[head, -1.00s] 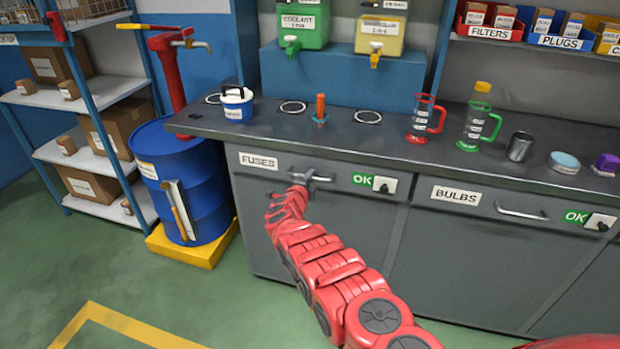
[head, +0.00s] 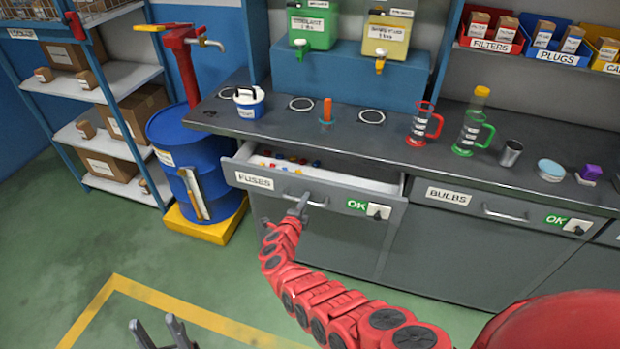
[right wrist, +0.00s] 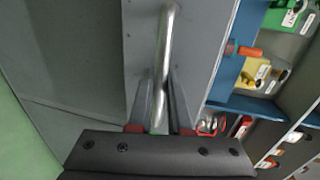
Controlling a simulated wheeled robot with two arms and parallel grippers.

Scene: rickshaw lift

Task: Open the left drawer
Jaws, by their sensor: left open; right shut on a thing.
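The left drawer (head: 333,192), labelled FUSES, stands partly pulled out under the counter. Small coloured pieces (head: 285,163) show inside it. My right gripper (head: 300,204) is shut on its metal bar handle (head: 318,203). In the right wrist view the handle (right wrist: 167,60) runs between the two fingers of the right gripper (right wrist: 159,108). My left gripper (head: 158,330) is open and empty at the bottom edge of the head view, over the floor and well apart from the drawer.
The BULBS drawer (head: 470,203) to the right is shut. A blue barrel (head: 190,150) on a yellow base (head: 215,230) stands left of the cabinet. Bottles and cups stand on the counter (head: 400,150). The green floor (head: 130,240) in front is clear.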

